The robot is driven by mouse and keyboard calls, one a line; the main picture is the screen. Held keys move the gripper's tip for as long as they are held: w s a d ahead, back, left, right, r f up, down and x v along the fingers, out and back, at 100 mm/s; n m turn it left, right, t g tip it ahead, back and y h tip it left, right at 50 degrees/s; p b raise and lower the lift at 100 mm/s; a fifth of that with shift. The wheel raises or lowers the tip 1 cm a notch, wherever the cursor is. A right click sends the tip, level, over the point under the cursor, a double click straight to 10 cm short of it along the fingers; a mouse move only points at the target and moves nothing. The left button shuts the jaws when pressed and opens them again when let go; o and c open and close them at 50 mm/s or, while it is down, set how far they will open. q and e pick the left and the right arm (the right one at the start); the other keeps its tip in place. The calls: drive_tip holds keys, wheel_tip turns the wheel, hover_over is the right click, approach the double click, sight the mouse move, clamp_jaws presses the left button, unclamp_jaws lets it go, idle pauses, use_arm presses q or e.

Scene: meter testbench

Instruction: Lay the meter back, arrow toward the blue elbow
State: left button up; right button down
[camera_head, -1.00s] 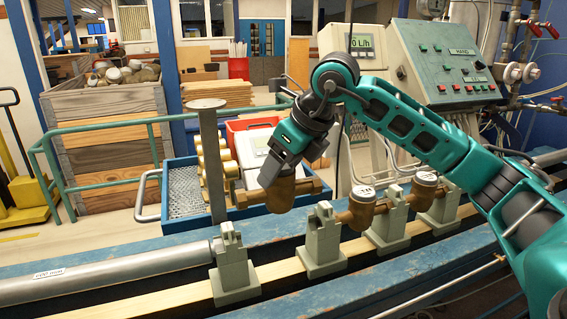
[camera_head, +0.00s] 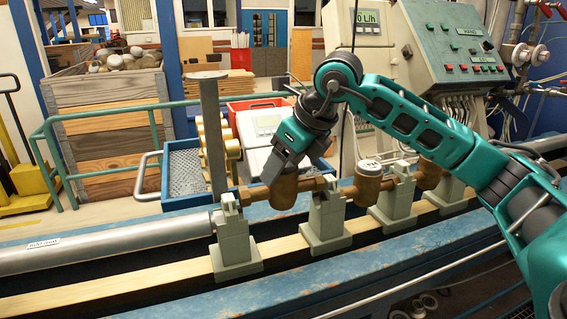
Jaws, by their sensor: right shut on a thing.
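My right gripper (camera_head: 279,176) is shut on a brass meter (camera_head: 284,194) and points down from above. The meter lies sideways in the gap between two grey holders, the left holder (camera_head: 233,238) and the middle holder (camera_head: 326,213). Its pipe ends reach close to both holders; I cannot tell whether they touch. The meter's top and any arrow on it are hidden by the gripper. I cannot make out a blue elbow. My left gripper is not in view.
Two more brass meters, one at the middle (camera_head: 368,185) and one farther right (camera_head: 428,173), sit in line between grey holders. A grey pipe (camera_head: 110,245) runs left. An upright metal post (camera_head: 213,140) stands behind. A blue tray (camera_head: 187,203) is behind the bench.

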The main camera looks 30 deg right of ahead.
sight(284, 184)
drive_tip(key=shift+f+b, duration=0.3)
drive_tip(key=shift+b, duration=0.15)
idle(0.7)
drive_tip(key=shift+f+b, duration=1.05)
drive_tip(key=shift+f, duration=0.25)
drive_tip(key=shift+f, duration=0.35)
idle(0.4)
drive_tip(key=shift+c, duration=2.1)
unclamp_jaws()
drive_tip(key=o, duration=0.3)
drive_tip(key=shift+s+f, duration=0.1)
drive_tip(key=shift+f, duration=0.05)
